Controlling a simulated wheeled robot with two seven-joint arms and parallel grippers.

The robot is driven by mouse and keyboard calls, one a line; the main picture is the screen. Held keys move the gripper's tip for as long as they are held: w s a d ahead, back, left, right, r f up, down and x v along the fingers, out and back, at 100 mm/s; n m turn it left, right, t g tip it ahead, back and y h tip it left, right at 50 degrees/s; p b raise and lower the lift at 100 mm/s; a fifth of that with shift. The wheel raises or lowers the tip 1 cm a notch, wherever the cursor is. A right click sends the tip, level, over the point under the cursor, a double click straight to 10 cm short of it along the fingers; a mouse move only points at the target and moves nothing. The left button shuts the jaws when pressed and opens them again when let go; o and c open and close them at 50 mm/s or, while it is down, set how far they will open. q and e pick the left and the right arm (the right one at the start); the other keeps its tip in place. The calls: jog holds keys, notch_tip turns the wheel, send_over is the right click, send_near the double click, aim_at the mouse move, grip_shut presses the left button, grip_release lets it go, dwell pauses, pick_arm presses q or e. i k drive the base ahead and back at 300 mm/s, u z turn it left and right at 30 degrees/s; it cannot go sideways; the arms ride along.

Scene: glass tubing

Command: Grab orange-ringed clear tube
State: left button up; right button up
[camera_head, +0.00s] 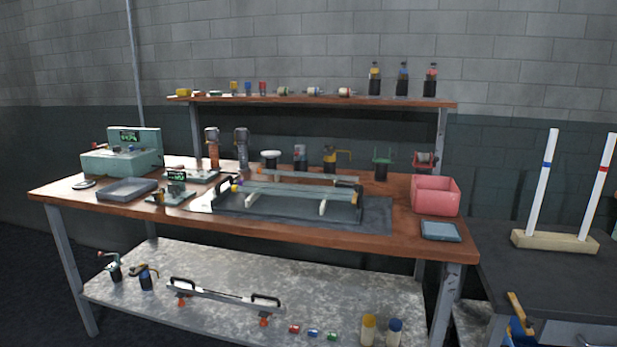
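Two upright pale tubes stand in a wooden block (556,241) on the dark table at the right. One tube (541,185) has a blue ring; the other tube (597,185) has a red or orange-red ring and reaches near the right edge. Long clear, greenish glass tubing (300,190) lies across a rack on the mat in the middle of the wooden bench. I cannot make out a clearly orange ring on the tubing. Neither of my grippers shows in the head view.
The wooden bench (100,204) holds a green device (122,158), a grey tray (126,190), a pink bin (435,195) and a small dark tablet (440,232). Bottles and spools line the upper shelf (310,100). The lower shelf (220,270) carries a handled bar and small items.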

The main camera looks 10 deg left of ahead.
aim_at(339, 177)
jog(key=z, duration=0.75)
jog(key=i, duration=1.25)
jog(key=u, duration=0.4)
